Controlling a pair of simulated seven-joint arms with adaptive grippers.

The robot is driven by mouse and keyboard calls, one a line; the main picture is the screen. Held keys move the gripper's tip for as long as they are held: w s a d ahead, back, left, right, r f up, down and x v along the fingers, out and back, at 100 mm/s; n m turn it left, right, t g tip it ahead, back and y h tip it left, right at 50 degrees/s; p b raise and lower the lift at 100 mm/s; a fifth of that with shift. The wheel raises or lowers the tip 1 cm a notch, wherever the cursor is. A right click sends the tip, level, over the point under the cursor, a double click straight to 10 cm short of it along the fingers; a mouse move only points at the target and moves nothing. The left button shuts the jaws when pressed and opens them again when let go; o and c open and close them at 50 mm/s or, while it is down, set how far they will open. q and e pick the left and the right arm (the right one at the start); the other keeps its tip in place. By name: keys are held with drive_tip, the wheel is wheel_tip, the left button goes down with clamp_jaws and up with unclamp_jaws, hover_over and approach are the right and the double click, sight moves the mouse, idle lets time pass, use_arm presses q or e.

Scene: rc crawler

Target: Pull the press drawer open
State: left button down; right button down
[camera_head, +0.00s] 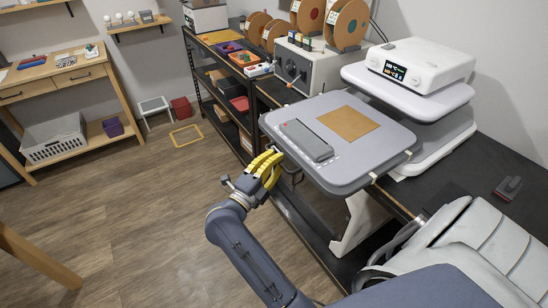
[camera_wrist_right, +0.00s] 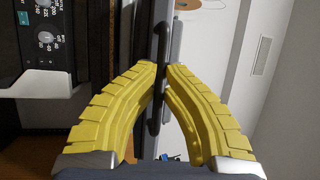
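The heat press has a white upper part (camera_head: 420,62) with a lit display. Its grey drawer plate (camera_head: 365,165) juts out well forward of the upper part, over the bench edge. A tan square (camera_head: 348,123) and a dark grey flat block (camera_head: 306,140) lie on the plate. My right gripper (camera_head: 275,160), with yellow fingers, is at the plate's front edge. In the right wrist view its fingertips (camera_wrist_right: 162,68) close on either side of the dark drawer handle (camera_wrist_right: 155,122). My left gripper is not in view.
A dark tool (camera_head: 508,188) lies on the black bench (camera_head: 455,180) at right. A wooden table (camera_head: 60,75) stands far left. The floor in front is clear.

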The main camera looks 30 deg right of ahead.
drive_tip(key=shift+w+a+r, duration=0.1)
drive_tip(key=c, duration=1.5)
unclamp_jaws()
